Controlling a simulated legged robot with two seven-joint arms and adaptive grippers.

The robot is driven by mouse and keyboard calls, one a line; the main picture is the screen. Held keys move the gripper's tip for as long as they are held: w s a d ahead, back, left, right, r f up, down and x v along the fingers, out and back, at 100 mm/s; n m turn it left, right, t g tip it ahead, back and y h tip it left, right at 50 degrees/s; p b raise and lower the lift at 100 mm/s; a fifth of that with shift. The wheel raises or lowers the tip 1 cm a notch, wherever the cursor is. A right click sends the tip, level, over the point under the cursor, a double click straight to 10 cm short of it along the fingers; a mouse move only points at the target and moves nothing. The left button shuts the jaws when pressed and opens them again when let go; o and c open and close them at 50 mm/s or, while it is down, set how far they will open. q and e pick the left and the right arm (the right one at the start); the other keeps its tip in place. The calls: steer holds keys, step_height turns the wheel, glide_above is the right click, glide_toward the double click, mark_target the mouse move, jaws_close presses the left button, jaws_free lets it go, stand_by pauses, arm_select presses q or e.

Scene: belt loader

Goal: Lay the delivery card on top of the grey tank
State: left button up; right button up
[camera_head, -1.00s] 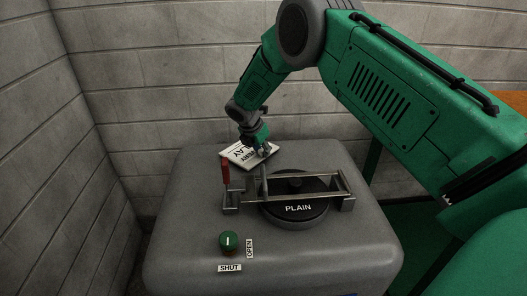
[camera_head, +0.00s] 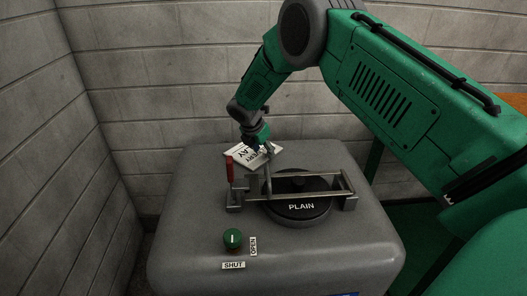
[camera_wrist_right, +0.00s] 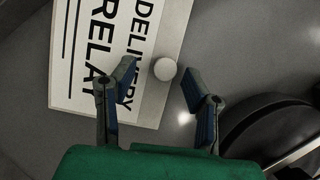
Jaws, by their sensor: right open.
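The delivery card (camera_head: 240,154) is white with black lettering and lies on the far part of the grey tank's top (camera_head: 190,210). In the right wrist view the card (camera_wrist_right: 110,45) has a plain strip along one edge with a round pale knob (camera_wrist_right: 165,69) on it. My right gripper (camera_head: 267,149) is just above that edge. In the wrist view its two fingers (camera_wrist_right: 158,75) stand apart on either side of the knob, with a gap on both sides. My left gripper is not in view.
A green knob (camera_head: 232,238) with OPEN and SHUT labels is nearer. Block walls (camera_head: 120,90) stand behind and left.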

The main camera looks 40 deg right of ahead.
steer(key=v, duration=1.1)
steer(key=shift+r, duration=0.3)
